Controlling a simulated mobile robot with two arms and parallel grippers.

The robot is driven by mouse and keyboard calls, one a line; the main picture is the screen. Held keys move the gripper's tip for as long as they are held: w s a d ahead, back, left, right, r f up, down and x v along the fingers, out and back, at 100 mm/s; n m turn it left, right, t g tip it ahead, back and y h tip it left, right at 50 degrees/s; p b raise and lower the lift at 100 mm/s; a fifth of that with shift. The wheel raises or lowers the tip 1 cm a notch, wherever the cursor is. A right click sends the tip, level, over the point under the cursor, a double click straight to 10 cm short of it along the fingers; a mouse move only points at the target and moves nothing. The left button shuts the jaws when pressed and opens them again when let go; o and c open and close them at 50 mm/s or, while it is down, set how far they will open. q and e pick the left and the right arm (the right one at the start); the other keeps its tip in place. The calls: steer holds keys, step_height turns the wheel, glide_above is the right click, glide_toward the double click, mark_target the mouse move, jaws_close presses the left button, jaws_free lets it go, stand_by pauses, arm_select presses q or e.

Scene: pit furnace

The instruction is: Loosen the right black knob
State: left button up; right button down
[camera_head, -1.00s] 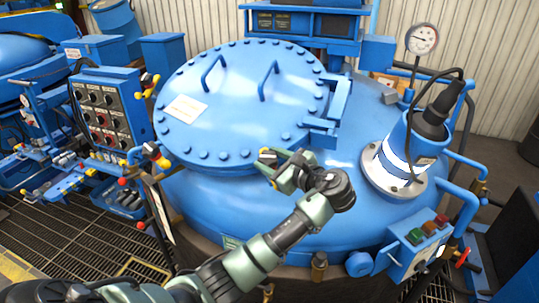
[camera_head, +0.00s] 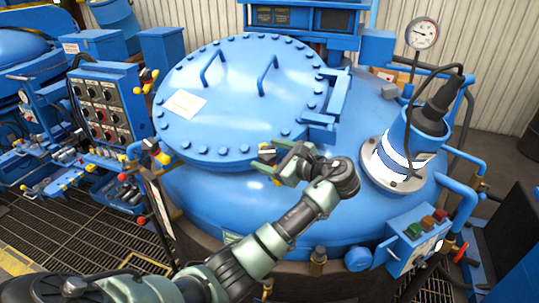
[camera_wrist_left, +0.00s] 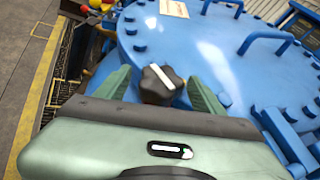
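A black knob (camera_wrist_left: 158,85) with a white bar across its top stands by the rim of the blue lid. In the left wrist view it sits between the two green fingers of my left gripper (camera_wrist_left: 160,90), with a gap visible on each side. The fingers are apart. In the head view my left gripper (camera_head: 268,160) is at the lid's front edge and mostly hides this knob. My right gripper is not in view.
The round blue lid (camera_head: 215,125) has two raised handles and a rim of bolts. A blue cylinder with a cable (camera_head: 410,140) stands to the right. A button box (camera_head: 415,235) is at lower right, and a control panel (camera_head: 105,105) is at left.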

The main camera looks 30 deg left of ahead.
mark_target(275, 157)
arm_select(q)
steer(key=b+v, duration=0.3)
steer(key=v, duration=0.4)
steer(key=shift+f, duration=0.2)
steer(key=shift+s+d+r, duration=0.1)
steer(key=shift+d+r, duration=0.2)
steer(key=shift+d, duration=0.1)
steer(key=shift+f, duration=0.1)
